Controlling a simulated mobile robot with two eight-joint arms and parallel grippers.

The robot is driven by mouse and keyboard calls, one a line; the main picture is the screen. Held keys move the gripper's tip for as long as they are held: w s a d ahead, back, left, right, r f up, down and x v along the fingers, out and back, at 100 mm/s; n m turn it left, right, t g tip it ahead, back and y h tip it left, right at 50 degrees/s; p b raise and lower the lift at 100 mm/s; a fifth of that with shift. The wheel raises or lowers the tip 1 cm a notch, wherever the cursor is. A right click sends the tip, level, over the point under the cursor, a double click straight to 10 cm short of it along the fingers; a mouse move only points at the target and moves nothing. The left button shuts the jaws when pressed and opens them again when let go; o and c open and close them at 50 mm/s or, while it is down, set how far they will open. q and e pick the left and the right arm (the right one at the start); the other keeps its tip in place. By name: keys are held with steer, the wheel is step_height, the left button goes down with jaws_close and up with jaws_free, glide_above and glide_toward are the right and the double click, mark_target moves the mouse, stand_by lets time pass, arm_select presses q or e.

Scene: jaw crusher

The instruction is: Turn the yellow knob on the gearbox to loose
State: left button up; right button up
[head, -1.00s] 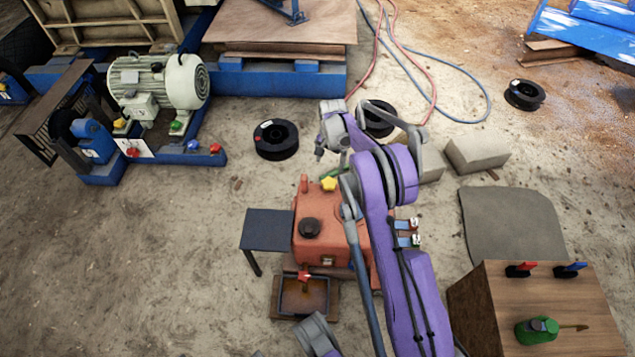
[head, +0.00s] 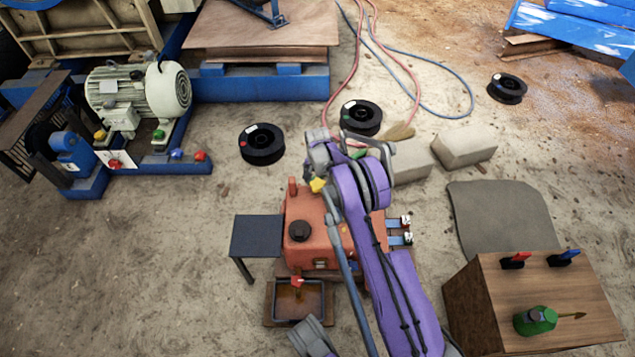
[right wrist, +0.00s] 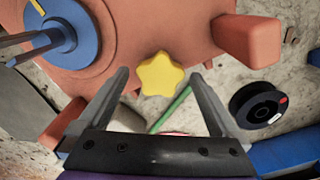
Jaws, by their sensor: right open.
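The yellow star-shaped knob (head: 317,185) sits on top of the orange gearbox (head: 300,250), near its far end. In the right wrist view the knob (right wrist: 162,74) lies between the fingertips of my right gripper (right wrist: 158,78). The gripper is open, with a finger on each side and a visible gap to the knob on both sides. I cannot tell how far above the knob the fingertips are. My purple right arm hides the gearbox's right part in the head view. My left gripper does not show clearly.
A black cap (head: 299,231) and an orange post (head: 292,188) stand on the gearbox. In the right wrist view, a blue round part (right wrist: 55,30) is at upper left and an orange block (right wrist: 247,40) at right. A dark plate (head: 256,236) and black spools (head: 262,144) are nearby.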

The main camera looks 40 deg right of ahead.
steer(key=c, duration=1.4)
steer(key=shift+n, duration=0.3)
steer(key=n+p, duration=0.1)
steer(key=n, duration=0.2)
steer(key=shift+n, duration=0.4)
steer(key=n, duration=1)
steer(key=shift+n+p, duration=0.35)
steer(key=shift+n, duration=0.05)
steer(key=n, duration=0.4)
steer(key=shift+n, duration=0.4)
